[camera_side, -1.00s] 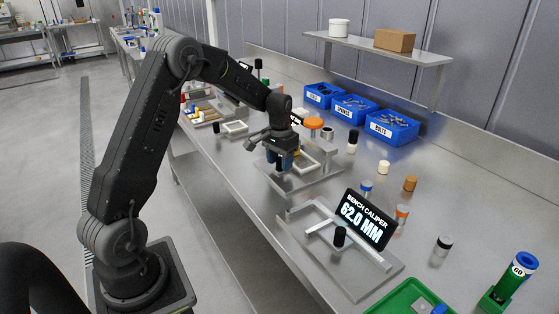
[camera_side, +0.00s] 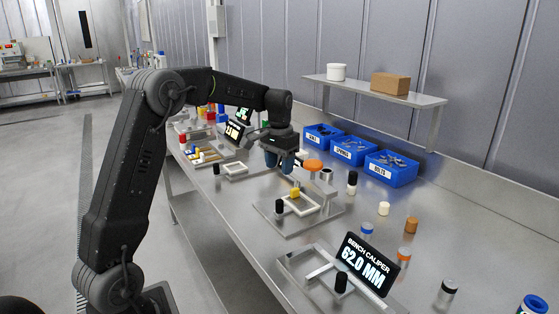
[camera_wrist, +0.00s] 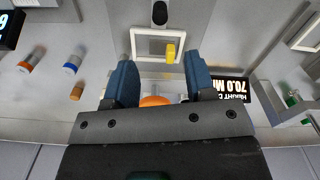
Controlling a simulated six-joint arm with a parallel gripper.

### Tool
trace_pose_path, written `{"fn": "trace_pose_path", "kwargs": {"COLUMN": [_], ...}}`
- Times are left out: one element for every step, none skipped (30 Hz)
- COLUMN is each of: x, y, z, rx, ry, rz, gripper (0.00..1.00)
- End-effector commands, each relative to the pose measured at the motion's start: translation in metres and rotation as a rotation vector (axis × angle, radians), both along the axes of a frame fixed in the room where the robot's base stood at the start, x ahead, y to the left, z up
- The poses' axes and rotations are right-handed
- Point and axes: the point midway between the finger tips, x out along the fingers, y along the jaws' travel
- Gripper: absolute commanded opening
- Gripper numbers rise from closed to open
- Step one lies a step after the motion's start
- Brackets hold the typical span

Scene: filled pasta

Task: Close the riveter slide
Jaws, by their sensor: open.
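The likely riveter is a steel fixture (camera_side: 318,215) on the bench, with a pale rectangular frame, a yellow block (camera_side: 295,193) and a black knob (camera_side: 279,207) at its near side. In the wrist view the pale frame (camera_wrist: 137,46), yellow block (camera_wrist: 171,52) and black knob (camera_wrist: 160,12) lie beyond my fingertips. An orange cap (camera_side: 313,165) stands at the fixture's far side; it shows partly between my fingers in the wrist view (camera_wrist: 155,100). My gripper (camera_side: 284,164) is open and empty, above the fixture and apart from the knob. Which part is the slide is unclear.
A caliper fixture with a 62.0 MM display (camera_side: 367,266) stands to the right. Blue bins (camera_side: 391,170) sit at the back under a shelf (camera_side: 375,90). Several small capped cylinders stand on the right bench. Another display (camera_wrist: 234,88) stands close by my right-hand finger in the wrist view.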

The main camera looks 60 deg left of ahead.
Motion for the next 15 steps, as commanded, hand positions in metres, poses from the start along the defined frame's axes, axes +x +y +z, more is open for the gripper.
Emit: {"fn": "trace_pose_path", "kwargs": {"x": [0.0003, 0.0001, -0.0001, -0.0001, -0.0001, -0.0001, -0.0001, -0.0001, -0.0001, -0.0001, -0.0001, -0.0001, -0.0001, -0.0003, -0.0012], "y": [0.0002, 0.0, 0.0, 0.0, 0.0, 0.0, 0.0, 0.0, 0.0, 0.0, 0.0, 0.0, 0.0, -0.0001, 0.0], "z": [0.0052, 0.0072, 0.0094, 0.0106, 0.0116, 0.0124, 0.0127, 0.0128, 0.0128, 0.0127, 0.0126, 0.0126, 0.0125, 0.0124, 0.0118], "rx": [0.001, 0.0, 0.0, 0.0, 0.0, 0.0, 0.0, 0.0, 0.0, 0.0, 0.0, 0.0, 0.0, -0.001, -0.007], "ry": [-0.002, -0.001, 0.0, 0.0, 0.0, -0.001, -0.001, 0.0, 0.0, 0.0, 0.0, 0.0, 0.0, 0.0, -0.002], "rz": [0.0, 0.0, 0.0, 0.0, 0.0, 0.0, 0.0, 0.0, 0.0, 0.0, 0.0, 0.0, 0.0, 0.002, 0.011], "gripper": [0.5, 0.5, 0.5, 0.5, 0.5, 0.5, 0.5, 0.5, 0.5, 0.5, 0.5, 0.5, 0.49, 0.46, 0.43]}}
